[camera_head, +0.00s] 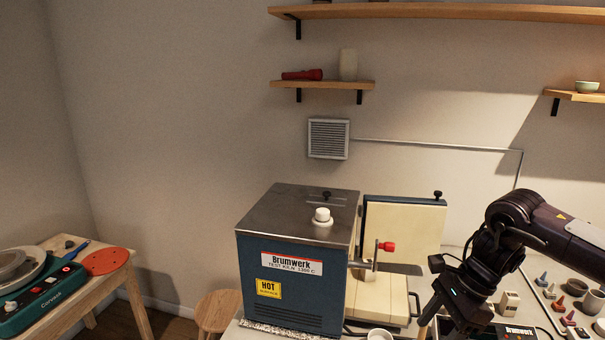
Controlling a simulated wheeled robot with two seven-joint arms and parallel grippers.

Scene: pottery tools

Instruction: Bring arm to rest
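My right arm comes in from the right, bends at a dark elbow and points down at the lower right. Its wrist and gripper (452,306) are at the bottom edge, in front of the bench and right of the kiln. The fingertips are not clear, so I cannot tell whether the gripper is open or holds anything. My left arm and gripper are not in view.
A blue kiln (290,270) with a HOT label stands left of my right arm. A cream panel (405,235) and a red-knobbed lever (387,246) are beside it. Small tools and cups (592,302) lie at right. A pottery wheel (45,300) stands at far left.

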